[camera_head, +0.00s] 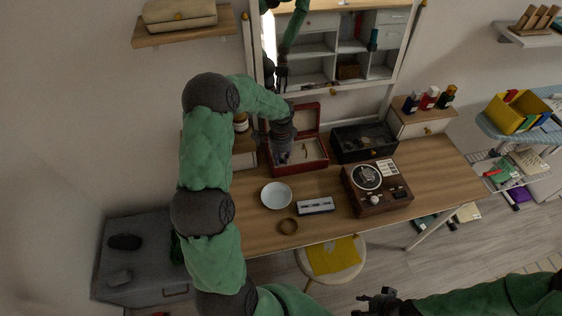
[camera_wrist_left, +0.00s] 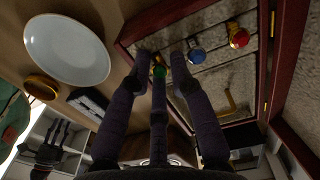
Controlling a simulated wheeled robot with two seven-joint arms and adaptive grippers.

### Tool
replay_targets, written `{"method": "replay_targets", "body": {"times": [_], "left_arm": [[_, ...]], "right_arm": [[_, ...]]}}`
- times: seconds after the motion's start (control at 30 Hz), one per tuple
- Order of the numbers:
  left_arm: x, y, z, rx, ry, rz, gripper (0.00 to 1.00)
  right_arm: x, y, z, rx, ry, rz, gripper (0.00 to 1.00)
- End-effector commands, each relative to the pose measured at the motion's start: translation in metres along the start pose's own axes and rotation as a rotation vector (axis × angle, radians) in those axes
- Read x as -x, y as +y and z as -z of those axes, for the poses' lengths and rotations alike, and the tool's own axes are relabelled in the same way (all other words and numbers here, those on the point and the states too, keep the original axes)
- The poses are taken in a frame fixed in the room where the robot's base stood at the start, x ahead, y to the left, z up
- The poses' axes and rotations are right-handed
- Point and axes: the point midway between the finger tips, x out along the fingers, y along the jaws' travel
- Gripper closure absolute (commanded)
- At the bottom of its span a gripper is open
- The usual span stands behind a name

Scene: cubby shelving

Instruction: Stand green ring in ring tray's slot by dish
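The ring tray is the grey padded inside of an open red box (camera_head: 312,163), with several slots (camera_wrist_left: 222,75). A blue ring (camera_wrist_left: 196,56) and a red ring (camera_wrist_left: 237,36) stand in it. The green ring (camera_wrist_left: 159,72) shows between my left fingertips, at the tray's dish-side end and roughly in line with those rings. My right gripper (camera_head: 376,300) is open and empty, low in the head view.
A gold bangle (camera_head: 288,226) and a black-and-white case (camera_head: 316,205) lie near the dish. A dark open box (camera_head: 364,142) and a brown device with a dial (camera_head: 377,188) stand to the right. The red box's raised lid and the mirror are close behind my left gripper.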

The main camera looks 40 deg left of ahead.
Motion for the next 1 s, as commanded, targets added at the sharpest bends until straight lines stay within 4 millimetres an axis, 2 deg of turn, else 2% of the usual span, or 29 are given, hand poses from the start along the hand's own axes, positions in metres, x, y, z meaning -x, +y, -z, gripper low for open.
{"method": "replay_targets", "body": {"times": [0.03, 0.07, 0.1, 0.57, 0.73, 0.83, 1.0], "left_arm": [[0.0, 0.0, 0.0, 0.0, 0.0, 0.0, 0.87], [0.0, 0.0, 0.0, 0.0, 0.0, 0.0, 0.94], [0.0, 0.0, 0.0, 0.0, 0.0, 0.0, 0.96], [0.005, -0.001, 0.0, 0.0, 0.001, 0.002, 0.97], [0.02, -0.001, 0.001, 0.0, 0.002, 0.004, 0.97], [0.037, -0.002, 0.001, 0.0, 0.002, 0.005, 0.97], [0.069, 0.026, 0.009, -0.004, 0.002, 0.004, 0.97]], "right_arm": [[0.0, 0.0, 0.0, 0.0, 0.0, 0.0, 0.6], [0.0, 0.0, 0.0, 0.0, 0.0, 0.0, 0.6], [0.0, 0.0, 0.0, 0.0, 0.0, 0.0, 0.6], [0.002, -0.001, 0.0, 0.0, 0.0, 0.0, 0.6], [0.008, -0.003, 0.0, 0.0, 0.0, 0.0, 0.6], [0.014, -0.005, -0.001, 0.0, 0.0, 0.0, 0.6], [0.022, -0.008, -0.001, 0.0, 0.0, 0.0, 0.6]]}}
